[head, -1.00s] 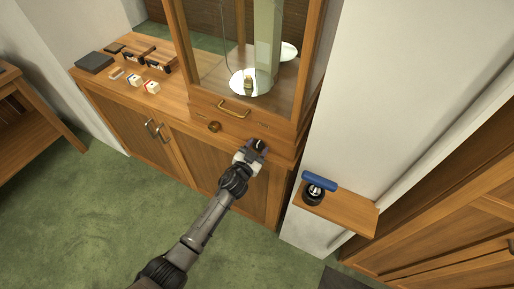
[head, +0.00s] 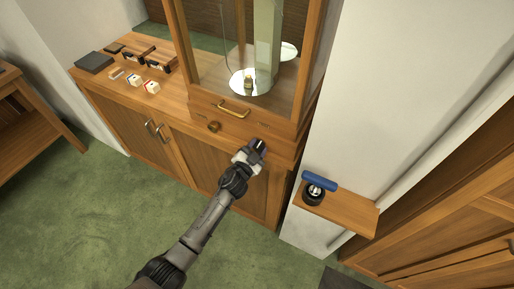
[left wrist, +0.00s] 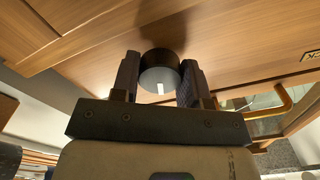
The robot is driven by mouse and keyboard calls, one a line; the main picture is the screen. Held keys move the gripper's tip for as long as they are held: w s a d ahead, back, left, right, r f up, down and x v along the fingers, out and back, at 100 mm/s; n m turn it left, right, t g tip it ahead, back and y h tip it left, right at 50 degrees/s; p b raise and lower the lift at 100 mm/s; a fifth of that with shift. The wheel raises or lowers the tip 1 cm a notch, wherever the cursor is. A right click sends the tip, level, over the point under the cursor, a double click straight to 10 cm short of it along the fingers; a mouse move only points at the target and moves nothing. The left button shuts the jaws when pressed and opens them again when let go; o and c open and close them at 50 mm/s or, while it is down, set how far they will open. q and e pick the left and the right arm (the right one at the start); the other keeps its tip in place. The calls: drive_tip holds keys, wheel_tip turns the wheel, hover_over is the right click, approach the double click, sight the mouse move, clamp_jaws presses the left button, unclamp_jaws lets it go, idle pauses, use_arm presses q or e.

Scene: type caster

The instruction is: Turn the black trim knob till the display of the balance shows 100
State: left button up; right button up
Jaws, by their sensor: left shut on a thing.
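The balance (head: 262,125) is a wood-framed glass case on a wooden cabinet. A small brass weight (head: 248,83) stands on a round bright pan inside it. The black trim knob (left wrist: 160,72) is a short dark cylinder with a white mark on its face, on the wooden front. My left gripper (left wrist: 158,85) has one finger on each side of the knob and is shut on it. In the head view my left gripper (head: 258,147) is at the lower right of the balance and mostly covers the knob. I cannot make out a display reading. My right gripper is not in view.
A brass drawer handle (head: 234,110) and a round brown knob (head: 214,127) are left of my gripper. Small boxes and a dark block (head: 94,62) lie on the cabinet top. A wall shelf (head: 345,213) at right holds a blue-handled tool (head: 320,181). Green floor is clear in front.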

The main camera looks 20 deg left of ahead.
use_arm(q)
drive_tip(key=m, duration=0.4)
drive_tip(key=shift+m, duration=0.3)
drive_tip(key=shift+m+b, duration=0.3)
drive_tip(key=shift+m, duration=1.5)
drive_tip(key=o, duration=0.9)
drive_tip(key=shift+o, duration=0.2)
